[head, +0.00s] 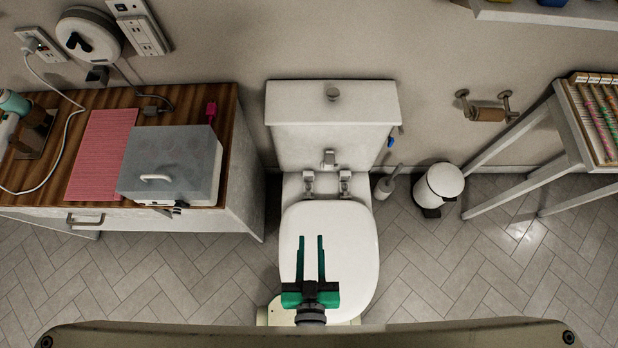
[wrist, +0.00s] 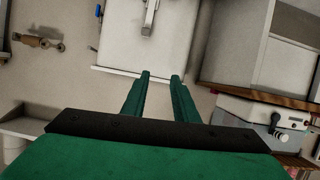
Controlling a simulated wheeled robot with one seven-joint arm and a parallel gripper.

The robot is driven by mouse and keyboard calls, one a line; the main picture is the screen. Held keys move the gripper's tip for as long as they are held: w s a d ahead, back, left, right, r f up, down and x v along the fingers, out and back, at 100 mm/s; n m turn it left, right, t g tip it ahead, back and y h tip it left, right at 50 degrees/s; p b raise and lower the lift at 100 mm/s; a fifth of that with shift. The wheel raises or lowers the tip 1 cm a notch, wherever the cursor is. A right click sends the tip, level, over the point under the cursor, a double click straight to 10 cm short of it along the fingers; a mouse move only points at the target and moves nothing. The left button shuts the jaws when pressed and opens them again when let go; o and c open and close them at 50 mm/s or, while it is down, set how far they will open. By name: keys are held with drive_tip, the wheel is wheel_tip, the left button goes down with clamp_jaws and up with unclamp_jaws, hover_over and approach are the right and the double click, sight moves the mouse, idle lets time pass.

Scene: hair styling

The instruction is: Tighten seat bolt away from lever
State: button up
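The white toilet (head: 335,225) has its lid down. Two hinge blocks sit behind the lid, the left seat bolt (head: 308,181) and the right seat bolt (head: 345,181). A small lever-like part (head: 400,129) shows at the tank's right side, too small to be sure of. My gripper (head: 310,239) is above the lid, in front of the hinges, with its fingers toward the tank. It is open and empty, touching neither bolt. In the wrist view its fingers (wrist: 161,76) are apart below the tank (wrist: 121,40); the bolts are not visible there.
A wooden-topped cabinet (head: 222,105) with a grey-lidded box (head: 172,160) stands left. A toilet brush (head: 385,187), a pedal bin (head: 440,185) and a white rack (head: 562,130) stand right. A paper holder (head: 487,114) is on the wall. The floor between toilet and rack is partly free.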

drive_tip(key=w+d+f+n+g, duration=0.1)
drive_tip(key=w+f+g, duration=0.35)
drive_tip(key=f, duration=0.75)
drive_tip(key=n+g+y, duration=0.2)
drive_tip(key=n+g, duration=0.3)
drive_tip(key=g, duration=0.1)
approach(309, 186)
drive_tip(key=shift+t, duration=0.25)
drive_tip(key=x, duration=0.7)
drive_tip(key=shift+s+a+f, duration=0.1)
drive_tip(key=shift+f, duration=0.35)
clamp_jaws()
